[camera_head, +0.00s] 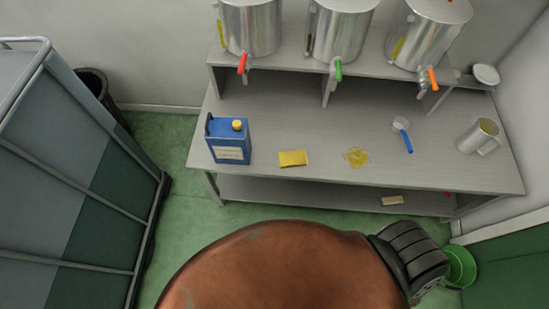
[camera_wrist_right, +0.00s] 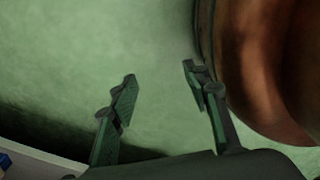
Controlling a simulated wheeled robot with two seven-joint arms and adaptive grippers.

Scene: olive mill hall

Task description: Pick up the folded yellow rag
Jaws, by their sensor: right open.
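The folded yellow rag (camera_head: 293,158) lies flat near the front edge of the grey workbench (camera_head: 275,120) in the head view. It is between a blue canister and a yellow spill. My right gripper (camera_wrist_right: 159,78) shows in the right wrist view, with its two fingers apart and nothing between them, over green floor. The rag does not show in the wrist view, and the gripper is away from it. Neither gripper shows in the head view.
The blue canister (camera_head: 229,142) with a yellow cap stands left of the rag; the yellow spill (camera_head: 356,157) is right of it. Beyond are a blue-handled scoop (camera_head: 405,136) and metal jug (camera_head: 478,136). Steel tanks (camera_head: 251,27) stand on the raised shelf. A green bucket (camera_head: 460,266) is on the floor.

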